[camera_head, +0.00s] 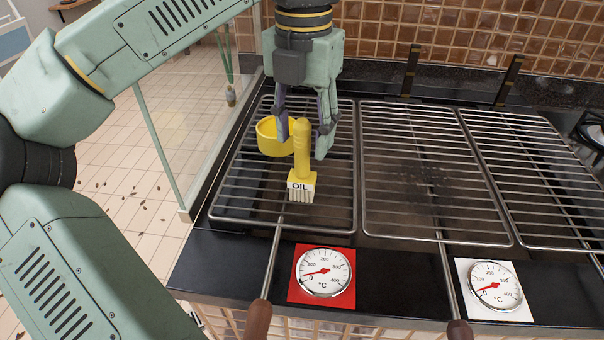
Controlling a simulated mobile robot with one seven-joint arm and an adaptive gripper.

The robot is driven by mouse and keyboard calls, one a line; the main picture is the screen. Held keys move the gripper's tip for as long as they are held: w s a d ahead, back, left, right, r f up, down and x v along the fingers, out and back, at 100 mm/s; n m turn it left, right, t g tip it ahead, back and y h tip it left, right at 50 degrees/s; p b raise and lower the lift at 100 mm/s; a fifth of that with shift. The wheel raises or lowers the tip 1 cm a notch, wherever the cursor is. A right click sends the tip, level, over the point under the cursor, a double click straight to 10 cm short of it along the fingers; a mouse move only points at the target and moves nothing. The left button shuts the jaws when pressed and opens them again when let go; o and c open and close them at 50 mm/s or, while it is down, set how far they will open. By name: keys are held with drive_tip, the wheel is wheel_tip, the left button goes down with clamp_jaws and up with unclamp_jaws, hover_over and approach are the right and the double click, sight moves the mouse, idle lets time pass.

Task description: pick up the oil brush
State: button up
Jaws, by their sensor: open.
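The oil brush (302,158) is yellow, with a white block lettered OIL and pale bristles at its lower end. It appears upright, bristles down, over the left grill grate; whether the bristles touch the bars is unclear. My gripper (303,141) points down from above and is open. One finger shows to the left of the brush handle and the other to the right, with the handle's top between them in the picture. Whether either finger touches the handle cannot be told. A yellow cup (268,139) sits just behind and left of the brush, partly hidden by a finger.
The left grate (232,209), middle grate (405,170) and right grate (530,170) lie side by side; the latter two are empty. Skewer-like rods with brown handles (257,320) cross the front. Gauges on red (323,272) and white (494,288) plates sit there. A tiled wall (450,45) stands behind.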

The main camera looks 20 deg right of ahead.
sight(302, 156)
drive_tip(key=shift+s+a+f+p, duration=0.1)
drive_tip(key=shift+f+p, duration=0.3)
drive_tip(key=shift+f, duration=0.8)
drive_tip(key=shift+a+f+p, duration=0.1)
drive_tip(key=shift+f+p, duration=0.25)
drive_tip(key=shift+f, duration=0.8)
drive_tip(key=shift+c, duration=0.5)
clamp_jaws()
